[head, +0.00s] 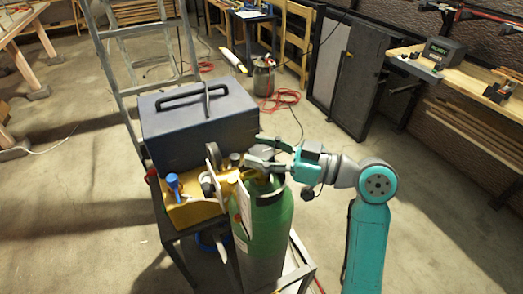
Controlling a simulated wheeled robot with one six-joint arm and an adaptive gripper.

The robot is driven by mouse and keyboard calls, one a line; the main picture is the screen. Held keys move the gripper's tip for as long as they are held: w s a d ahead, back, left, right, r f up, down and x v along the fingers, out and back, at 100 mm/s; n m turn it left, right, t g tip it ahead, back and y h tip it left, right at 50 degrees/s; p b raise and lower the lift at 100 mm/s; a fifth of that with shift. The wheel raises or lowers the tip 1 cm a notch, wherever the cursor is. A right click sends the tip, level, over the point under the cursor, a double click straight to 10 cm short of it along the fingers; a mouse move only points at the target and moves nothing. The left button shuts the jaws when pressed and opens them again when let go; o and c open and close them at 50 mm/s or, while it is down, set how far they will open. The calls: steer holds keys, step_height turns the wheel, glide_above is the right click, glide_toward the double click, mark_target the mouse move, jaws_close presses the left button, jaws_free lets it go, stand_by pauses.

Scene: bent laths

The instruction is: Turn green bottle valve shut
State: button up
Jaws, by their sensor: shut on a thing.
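The green bottle (270,222) stands upright in a metal cart frame, with a grey lower part. My gripper (254,164) reaches in from the right at the top of the bottle and is shut on the valve there. The valve is mostly hidden by the fingers, so its turn position cannot be told.
A dark toolbox (200,128) with a handle stands behind the bottle. A yellow holder (192,208) with a blue-topped item (173,182) sits left of it. A ladder (120,75), a dark cabinet (352,70) and a workbench (468,82) stand farther back. Open floor lies at left.

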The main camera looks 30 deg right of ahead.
stand_by(0.4)
steer(key=o, duration=1.2)
steer(key=v, duration=1.2)
steer(key=shift+a, duration=0.1)
